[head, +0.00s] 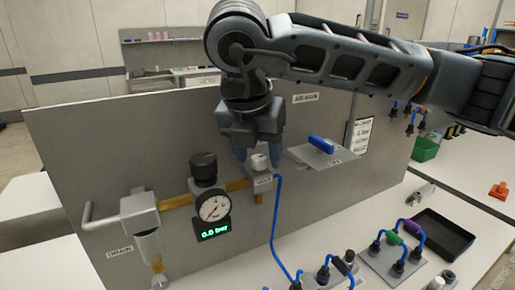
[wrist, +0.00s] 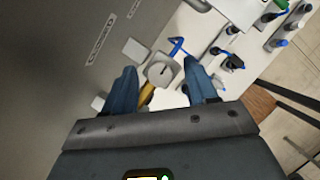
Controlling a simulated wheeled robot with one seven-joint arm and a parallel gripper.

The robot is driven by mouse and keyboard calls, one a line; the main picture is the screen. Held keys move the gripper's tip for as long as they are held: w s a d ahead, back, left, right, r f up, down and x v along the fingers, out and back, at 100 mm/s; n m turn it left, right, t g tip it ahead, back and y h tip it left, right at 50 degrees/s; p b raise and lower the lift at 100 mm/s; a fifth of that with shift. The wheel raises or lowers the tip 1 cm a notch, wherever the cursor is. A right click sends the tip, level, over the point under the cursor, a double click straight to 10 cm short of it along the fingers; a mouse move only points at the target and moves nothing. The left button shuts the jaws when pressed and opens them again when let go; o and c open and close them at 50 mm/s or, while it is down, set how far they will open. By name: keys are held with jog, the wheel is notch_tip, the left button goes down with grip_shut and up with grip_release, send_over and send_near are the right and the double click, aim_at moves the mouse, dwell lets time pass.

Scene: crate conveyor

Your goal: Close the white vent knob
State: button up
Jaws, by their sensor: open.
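The white vent knob (head: 259,161) sits on a small grey block at the right end of the brass pipe on the grey panel. In the wrist view the knob (wrist: 160,70) shows as a round pale top with a dark line on it, between my two blue fingers. My gripper (head: 253,150) points down just above and around the knob in the head view, partly hiding it. Its fingers are open, with a gap visible on each side of the knob in the wrist view (wrist: 161,75). I cannot tell how deep the fingers reach beside it.
A pressure gauge (head: 214,208) with a 0.0 bar display and a black knob (head: 204,166) stand left of the vent. A blue handle (head: 321,144) lies on a grey plate to the right. A blue hose (head: 274,225) runs down from the vent block.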

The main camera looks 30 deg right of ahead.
jog(key=c, duration=1.1)
jog(key=shift+o, duration=0.2)
